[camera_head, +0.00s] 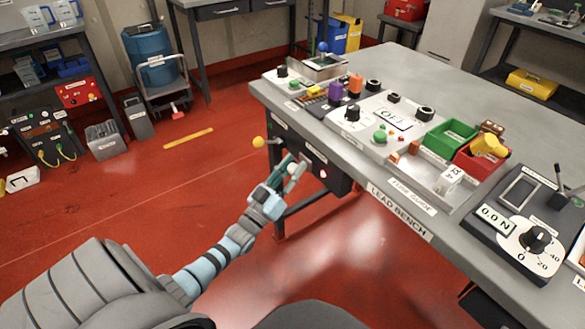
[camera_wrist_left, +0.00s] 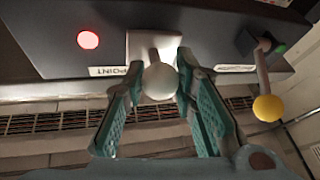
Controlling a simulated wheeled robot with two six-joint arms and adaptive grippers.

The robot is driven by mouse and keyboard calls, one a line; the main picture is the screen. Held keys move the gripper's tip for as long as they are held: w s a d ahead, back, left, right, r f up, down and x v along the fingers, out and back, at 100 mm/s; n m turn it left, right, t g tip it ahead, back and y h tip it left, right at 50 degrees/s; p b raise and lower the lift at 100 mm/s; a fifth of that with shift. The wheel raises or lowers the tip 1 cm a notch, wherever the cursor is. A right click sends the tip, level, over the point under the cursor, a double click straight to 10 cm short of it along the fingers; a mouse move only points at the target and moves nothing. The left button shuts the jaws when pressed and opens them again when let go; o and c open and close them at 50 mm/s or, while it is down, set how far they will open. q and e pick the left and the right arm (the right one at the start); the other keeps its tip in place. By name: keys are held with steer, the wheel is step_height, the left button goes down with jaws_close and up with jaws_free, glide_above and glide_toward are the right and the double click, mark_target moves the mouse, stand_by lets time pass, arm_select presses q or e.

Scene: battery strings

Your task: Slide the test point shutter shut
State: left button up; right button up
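The test point shutter shows in the left wrist view as a pale plate (camera_wrist_left: 141,46) on a dark box, with a short stem and a round white knob (camera_wrist_left: 160,81). A label ending in "POINT" (camera_wrist_left: 108,71) is partly hidden by a finger. My left gripper (camera_wrist_left: 155,82) is open, its teal fingers on either side of the knob; I cannot tell whether either touches it. In the head view my left gripper (camera_head: 293,172) is at the dark box (camera_head: 328,177) under the bench edge and hides much of the shutter. My right gripper is not in view.
A lever with a yellow ball (camera_wrist_left: 267,108) sticks out right of the shutter; the ball also shows in the head view (camera_head: 258,142). A red light (camera_wrist_left: 88,40) is on the box. The bench top (camera_head: 440,90) above is crowded with devices. The red floor to the left is open.

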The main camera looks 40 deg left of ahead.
arm_select(q)
jaws_close()
steer(key=s+d+p, duration=0.1)
steer(key=d+p, duration=0.1)
steer(key=d, duration=0.4)
steer(key=shift+s+f+p, duration=0.15)
steer(key=shift+s+p, duration=0.15)
steer(key=shift+s, duration=0.05)
steer(key=o, duration=0.5)
jaws_free()
steer(key=o, duration=0.4)
steer(key=shift+d, duration=0.2)
steer(key=shift+o, duration=0.2)
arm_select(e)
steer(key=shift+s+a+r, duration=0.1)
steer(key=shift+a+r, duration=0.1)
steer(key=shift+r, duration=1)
arm_select(q)
steer(key=shift+s+a, duration=0.1)
steer(key=shift+a, duration=0.05)
